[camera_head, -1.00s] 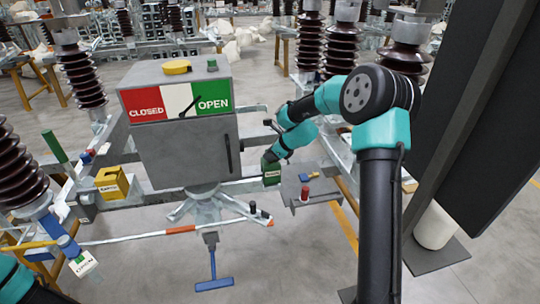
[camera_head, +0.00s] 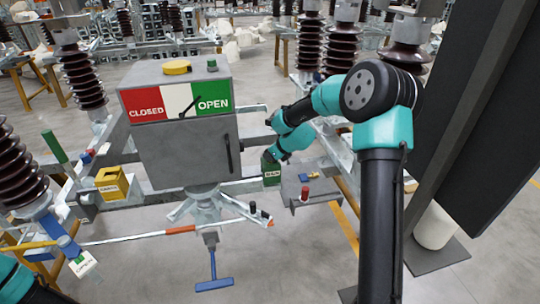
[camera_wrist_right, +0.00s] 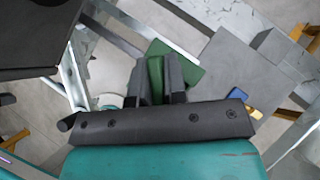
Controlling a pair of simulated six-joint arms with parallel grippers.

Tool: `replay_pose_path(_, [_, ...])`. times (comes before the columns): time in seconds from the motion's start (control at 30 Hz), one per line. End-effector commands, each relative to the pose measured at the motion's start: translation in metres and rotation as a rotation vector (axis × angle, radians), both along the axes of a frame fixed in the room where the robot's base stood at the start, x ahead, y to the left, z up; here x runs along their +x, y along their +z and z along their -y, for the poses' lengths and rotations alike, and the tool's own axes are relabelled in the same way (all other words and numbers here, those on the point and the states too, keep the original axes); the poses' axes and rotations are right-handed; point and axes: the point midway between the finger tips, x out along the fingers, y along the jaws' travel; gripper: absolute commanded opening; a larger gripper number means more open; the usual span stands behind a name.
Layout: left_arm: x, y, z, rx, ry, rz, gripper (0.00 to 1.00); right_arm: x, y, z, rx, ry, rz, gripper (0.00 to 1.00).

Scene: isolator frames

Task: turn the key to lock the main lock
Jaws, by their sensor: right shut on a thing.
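The main lock is a small green box (camera_head: 271,170) with a pale label, on the frame just right of the grey cabinet (camera_head: 185,145). In the right wrist view its flat green face (camera_wrist_right: 188,75) shows beyond the fingers. My right gripper (camera_wrist_right: 155,78) is shut on the green key (camera_wrist_right: 154,80), which stands between its two dark fingers at the lock. The key's lower end is hidden. In the head view my right wrist covers the key and fingertips. My left gripper is out of view; a bit of my left arm shows at the lower left.
A yellow labelled box (camera_head: 112,183) sits left of the cabinet. A red knob (camera_head: 305,194) and a small blue piece (camera_head: 314,175) are on the grey box (camera_head: 330,187) right of the lock. A blue T-shaped handle (camera_head: 213,275) hangs below. Brown ribbed insulators (camera_head: 82,76) stand around.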

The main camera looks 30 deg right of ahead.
Motion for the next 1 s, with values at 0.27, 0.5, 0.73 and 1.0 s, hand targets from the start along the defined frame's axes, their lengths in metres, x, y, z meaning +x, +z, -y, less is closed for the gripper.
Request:
replay_pose_path(0.27, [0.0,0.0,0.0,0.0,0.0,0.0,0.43,-0.0013,-0.0011,0.0002,-0.004,-0.118,-0.005,0.0])
replay_pose_path(0.5, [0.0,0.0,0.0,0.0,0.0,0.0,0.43,-0.0003,-0.0004,0.0004,0.0,-0.175,0.001,0.0])
replay_pose_path(0.73, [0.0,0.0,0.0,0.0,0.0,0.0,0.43,0.0,-0.0002,0.0005,0.001,-0.177,0.001,0.0])
replay_pose_path(1.0, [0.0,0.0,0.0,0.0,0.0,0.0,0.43,0.0,-0.0001,0.0004,0.001,-0.177,0.002,0.38])
